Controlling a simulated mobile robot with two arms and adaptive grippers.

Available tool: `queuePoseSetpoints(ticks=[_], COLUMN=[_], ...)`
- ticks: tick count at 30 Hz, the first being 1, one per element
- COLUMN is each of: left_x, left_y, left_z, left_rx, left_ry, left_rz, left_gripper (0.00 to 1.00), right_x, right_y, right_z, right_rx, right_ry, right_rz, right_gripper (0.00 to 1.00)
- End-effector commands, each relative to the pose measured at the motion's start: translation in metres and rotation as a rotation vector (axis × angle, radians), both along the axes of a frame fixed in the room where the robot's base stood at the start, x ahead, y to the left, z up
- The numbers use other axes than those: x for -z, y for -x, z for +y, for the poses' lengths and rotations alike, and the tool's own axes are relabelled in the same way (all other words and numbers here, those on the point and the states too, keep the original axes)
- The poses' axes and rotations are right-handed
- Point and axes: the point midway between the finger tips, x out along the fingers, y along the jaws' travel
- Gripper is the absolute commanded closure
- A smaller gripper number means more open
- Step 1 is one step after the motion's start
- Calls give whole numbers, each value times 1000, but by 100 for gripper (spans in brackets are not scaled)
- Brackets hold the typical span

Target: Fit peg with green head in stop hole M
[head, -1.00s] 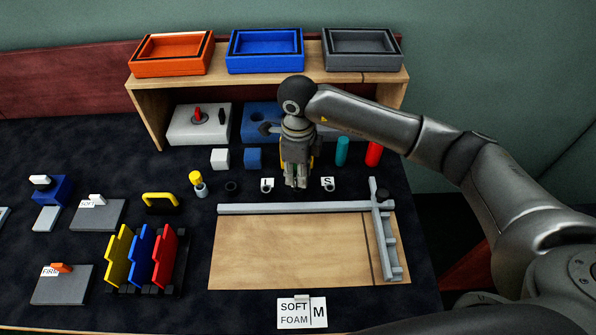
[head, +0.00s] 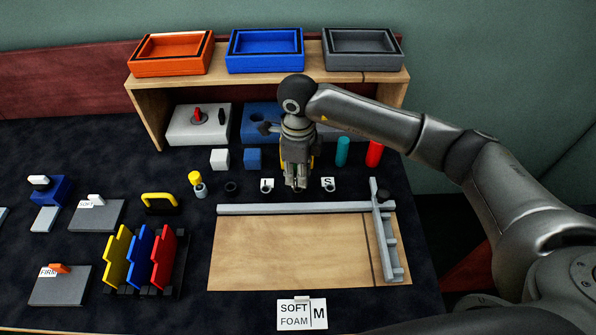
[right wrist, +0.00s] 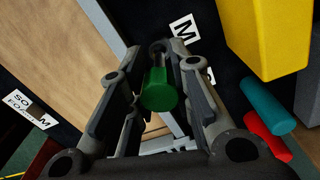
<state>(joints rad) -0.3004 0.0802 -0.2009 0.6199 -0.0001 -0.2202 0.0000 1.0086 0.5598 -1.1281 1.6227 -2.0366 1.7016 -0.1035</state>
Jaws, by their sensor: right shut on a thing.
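My right gripper (head: 298,180) points down above the dark table behind the wooden board. In the right wrist view it is shut on the peg with the green head (right wrist: 159,90). The green head sits between the fingers, and the peg's lower end cannot be made out clearly. A white label with M (right wrist: 183,28) lies just beyond the fingertips in that view. The stop hole M itself is hidden by the fingers, and whether the peg is in it cannot be told. My left gripper is not in view.
A label S (head: 328,182) stands right of the gripper, another label (head: 267,183) left of it. A grey rail (head: 290,208) edges the wooden board (head: 290,255). A teal peg (head: 342,151) and a red peg (head: 374,153) stand behind. A SOFT FOAM M card (head: 302,313) lies in front.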

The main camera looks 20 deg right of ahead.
Motion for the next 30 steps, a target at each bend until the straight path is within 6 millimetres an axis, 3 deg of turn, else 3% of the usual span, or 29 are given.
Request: queuePoseSetpoints(ticks=[30], left_x=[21], left_y=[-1], left_z=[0], left_rx=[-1], left_ry=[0], left_rz=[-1], left_gripper=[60], right_x=[23], right_y=[0], right_z=[0], right_rx=[0], right_ry=[0], right_rz=[0], right_gripper=[100])
